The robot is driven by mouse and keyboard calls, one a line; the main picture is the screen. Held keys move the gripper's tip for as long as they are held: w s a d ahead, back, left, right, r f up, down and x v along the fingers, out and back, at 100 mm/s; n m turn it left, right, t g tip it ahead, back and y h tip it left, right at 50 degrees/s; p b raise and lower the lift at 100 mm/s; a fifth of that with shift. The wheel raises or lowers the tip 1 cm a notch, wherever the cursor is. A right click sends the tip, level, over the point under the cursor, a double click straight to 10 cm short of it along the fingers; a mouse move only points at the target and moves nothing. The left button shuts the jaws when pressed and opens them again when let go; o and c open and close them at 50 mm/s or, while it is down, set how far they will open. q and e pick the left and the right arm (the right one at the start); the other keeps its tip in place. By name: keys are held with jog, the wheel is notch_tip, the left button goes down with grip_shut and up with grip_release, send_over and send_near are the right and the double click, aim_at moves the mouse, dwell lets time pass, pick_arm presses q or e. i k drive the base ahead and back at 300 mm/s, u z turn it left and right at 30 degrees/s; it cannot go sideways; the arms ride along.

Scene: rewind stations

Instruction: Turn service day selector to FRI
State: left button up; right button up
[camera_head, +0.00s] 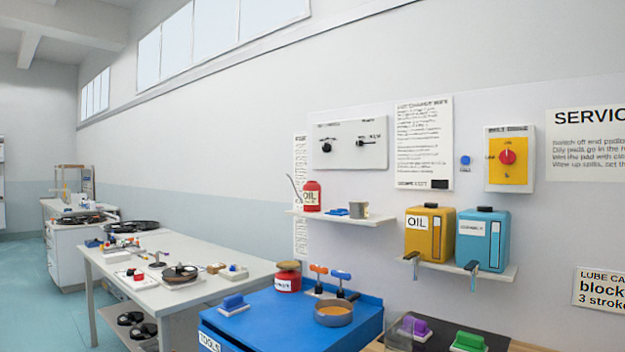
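A white wall panel (350,157) carries two black controls: a round knob (326,147) on the left and a lever-like knob (366,142) on the right. The small lettering around both is too small to read, so I cannot tell whether one is the service day selector or which day is set. A red rotary knob (507,157) sits on a yellow plate in a white box to the right; its small labels are also unreadable. Neither of my grippers is in view.
A wall shelf (334,217) with a red oil can (312,196) is below the panel. Oil and blue dispensers (483,240) stand on another shelf. A blue tool cabinet (262,318) and a dark worktop stand in front. Open floor (60,310) lies at left.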

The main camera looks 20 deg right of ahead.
aim_at(326, 147)
jog(key=z, duration=0.5)
jog(key=i, duration=1.15)
jog(key=z, duration=0.5)
